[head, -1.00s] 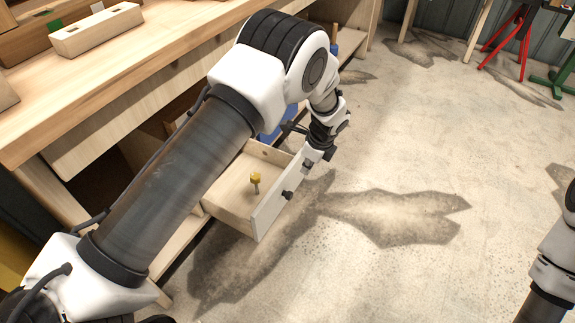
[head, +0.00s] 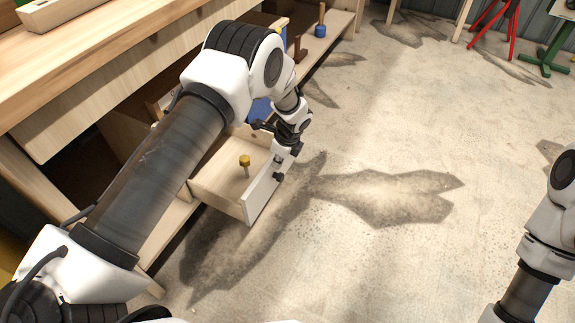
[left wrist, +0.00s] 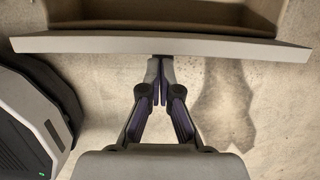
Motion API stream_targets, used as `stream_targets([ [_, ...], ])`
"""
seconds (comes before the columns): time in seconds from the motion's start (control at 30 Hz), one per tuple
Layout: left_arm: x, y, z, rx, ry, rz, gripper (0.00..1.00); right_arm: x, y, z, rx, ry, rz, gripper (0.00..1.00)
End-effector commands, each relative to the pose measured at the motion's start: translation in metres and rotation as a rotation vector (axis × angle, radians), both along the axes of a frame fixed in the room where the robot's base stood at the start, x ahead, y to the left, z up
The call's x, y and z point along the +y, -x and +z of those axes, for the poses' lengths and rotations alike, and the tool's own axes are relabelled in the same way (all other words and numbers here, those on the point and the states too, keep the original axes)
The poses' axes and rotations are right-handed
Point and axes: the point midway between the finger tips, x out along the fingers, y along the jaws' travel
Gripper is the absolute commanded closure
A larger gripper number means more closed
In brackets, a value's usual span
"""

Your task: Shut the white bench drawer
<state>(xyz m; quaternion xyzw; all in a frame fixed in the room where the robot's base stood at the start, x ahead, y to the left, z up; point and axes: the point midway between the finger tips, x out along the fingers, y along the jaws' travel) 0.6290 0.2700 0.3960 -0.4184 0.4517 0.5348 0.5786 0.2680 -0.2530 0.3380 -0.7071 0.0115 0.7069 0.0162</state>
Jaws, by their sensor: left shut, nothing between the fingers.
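The white bench drawer (head: 262,198) is pulled out from under the workbench, its pale wooden box showing open from above. Its white front panel faces right, with a dark knob (head: 278,177) on it. My left gripper (head: 285,156) is at the far part of the drawer front, on its outer side. In the left wrist view, the drawer front's top edge (left wrist: 100,43) crosses the picture, and my left gripper (left wrist: 161,75) is shut and empty, tips at or very near the panel. Contact cannot be told. My right gripper is out of view.
A yellow-headed peg (head: 245,161) stands in the drawer. The wooden workbench (head: 60,110) lies to the left, with a lower shelf (head: 330,38) holding a blue-based item. The stained concrete floor (head: 400,260) to the right is clear. Red and green stands are at the far right.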

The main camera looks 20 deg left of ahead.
Motion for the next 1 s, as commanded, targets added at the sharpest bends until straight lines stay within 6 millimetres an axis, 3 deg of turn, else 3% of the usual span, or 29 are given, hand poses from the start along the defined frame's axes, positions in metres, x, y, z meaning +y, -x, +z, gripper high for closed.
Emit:
stream_targets([
  [0.43, 0.009, -0.001, 0.002, 0.001, 0.000, 0.001, 1.00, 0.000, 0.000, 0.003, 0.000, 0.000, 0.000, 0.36],
  [0.57, 0.036, -0.002, 0.003, 0.001, 0.002, 0.004, 1.00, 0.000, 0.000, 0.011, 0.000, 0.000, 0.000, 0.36],
  [0.8, 0.103, -0.008, 0.001, -0.001, 0.001, 0.005, 1.00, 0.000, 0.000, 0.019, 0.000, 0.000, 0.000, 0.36],
  [1.0, 0.131, -0.010, 0.000, 0.001, 0.000, 0.001, 1.00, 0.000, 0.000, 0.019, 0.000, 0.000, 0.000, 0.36],
])
